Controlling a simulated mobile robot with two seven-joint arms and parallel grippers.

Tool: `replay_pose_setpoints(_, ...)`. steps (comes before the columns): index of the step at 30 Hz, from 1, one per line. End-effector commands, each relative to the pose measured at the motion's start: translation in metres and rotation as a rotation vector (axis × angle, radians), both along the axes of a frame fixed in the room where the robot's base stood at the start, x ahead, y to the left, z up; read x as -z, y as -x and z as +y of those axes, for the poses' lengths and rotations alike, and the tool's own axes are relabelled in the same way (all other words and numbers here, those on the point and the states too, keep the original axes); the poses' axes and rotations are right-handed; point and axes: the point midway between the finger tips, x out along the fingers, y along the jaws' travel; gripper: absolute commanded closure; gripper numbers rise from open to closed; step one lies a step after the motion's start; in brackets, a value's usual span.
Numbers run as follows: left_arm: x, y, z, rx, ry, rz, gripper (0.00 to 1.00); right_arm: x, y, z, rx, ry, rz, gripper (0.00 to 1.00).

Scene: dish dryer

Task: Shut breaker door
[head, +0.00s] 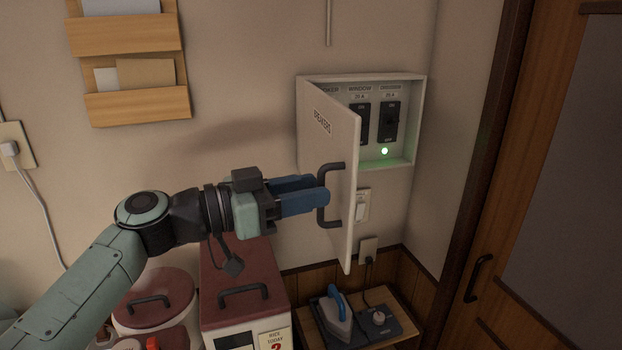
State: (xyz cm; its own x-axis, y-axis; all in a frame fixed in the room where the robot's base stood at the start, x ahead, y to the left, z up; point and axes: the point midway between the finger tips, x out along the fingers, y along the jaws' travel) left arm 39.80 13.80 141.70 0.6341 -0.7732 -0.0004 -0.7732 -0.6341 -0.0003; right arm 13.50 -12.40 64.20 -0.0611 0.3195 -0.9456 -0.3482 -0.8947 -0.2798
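The breaker door (331,135), a pale panel marked "BREAKERS", stands partly open, hinged at the left of the wall-mounted breaker box (422,120). Its free edge points out toward me. A dark bracket handle (322,218) is on the door's outer face. My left gripper (317,195) comes from the left with its blue fingers close together around the handle's upright bar, one in front and one behind. The bar is partly hidden by the near finger. My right gripper is out of view.
Inside the box are black breaker switches (390,122) and a green light (384,151). Below are a wall switch (361,205), an iron (335,312) on a small stand and a red-lidded bin (243,285). A wooden door (545,180) is at right.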

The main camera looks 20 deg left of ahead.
Motion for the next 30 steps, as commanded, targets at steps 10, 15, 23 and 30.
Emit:
replay_pose_setpoints(10, 0.0007, -0.0075, -0.0093, -0.001, 0.000, 0.000, 0.63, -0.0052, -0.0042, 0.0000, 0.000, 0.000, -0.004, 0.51)
replay_pose_setpoints(15, 0.0007, -0.0073, -0.0093, 0.000, 0.001, 0.001, 0.86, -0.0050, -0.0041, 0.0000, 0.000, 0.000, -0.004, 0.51)
replay_pose_setpoints(23, 0.0005, -0.0071, -0.0092, -0.001, 0.000, 0.000, 1.00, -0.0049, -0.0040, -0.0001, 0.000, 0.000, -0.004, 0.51)
replay_pose_setpoints(30, 0.0019, -0.0068, -0.0097, -0.025, -0.002, 0.003, 1.00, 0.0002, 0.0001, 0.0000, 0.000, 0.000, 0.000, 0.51)
